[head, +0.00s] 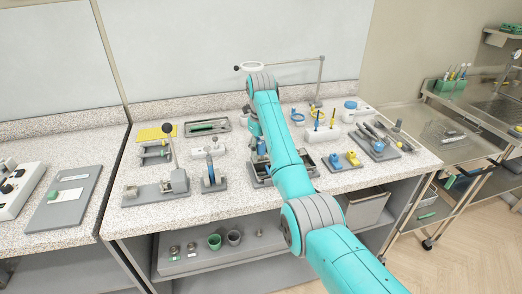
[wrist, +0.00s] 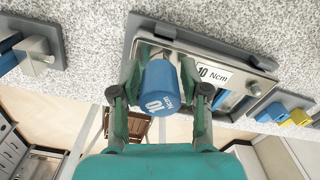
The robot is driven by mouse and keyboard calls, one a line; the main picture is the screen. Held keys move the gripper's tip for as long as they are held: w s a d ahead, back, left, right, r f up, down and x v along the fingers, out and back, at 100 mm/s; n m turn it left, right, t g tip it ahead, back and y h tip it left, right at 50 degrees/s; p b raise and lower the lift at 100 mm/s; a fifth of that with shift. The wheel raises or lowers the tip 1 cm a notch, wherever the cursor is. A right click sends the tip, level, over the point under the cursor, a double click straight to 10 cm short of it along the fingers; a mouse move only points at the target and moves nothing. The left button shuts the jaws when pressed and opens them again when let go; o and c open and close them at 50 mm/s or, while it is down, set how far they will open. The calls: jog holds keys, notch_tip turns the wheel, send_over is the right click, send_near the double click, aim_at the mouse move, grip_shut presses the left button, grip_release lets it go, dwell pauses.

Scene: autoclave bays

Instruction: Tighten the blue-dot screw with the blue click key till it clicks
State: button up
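The blue click key (wrist: 162,88) has a round blue handle marked 10 Ncm on its end, facing the wrist camera. My gripper (wrist: 163,72) has one finger on each side of this handle, close against it, and looks shut on it. In the head view, my gripper (head: 259,142) is over the middle of the bench, partly hidden by my arm. Below the key in the wrist view is a grey metal holder (wrist: 190,48) with a white 10 Ncm label. The key's tip is hidden, so I cannot tell whether it is inside the holder. I cannot make out the blue-dot screw.
A clamp fixture with a black-knobbed lever (head: 172,178) and a small upright blue-handled fixture (head: 212,180) stand left of my arm. Yellow and blue blocks (head: 345,160) sit on a plate to the right. A post with a horizontal bar (head: 320,80) rises behind.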

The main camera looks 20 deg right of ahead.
jog(key=n, duration=0.4)
jog(key=shift+n, duration=0.4)
jog(key=n, duration=0.8)
jog(key=shift+n, duration=2.3)
grip_shut()
jog(key=shift+m, duration=1.8)
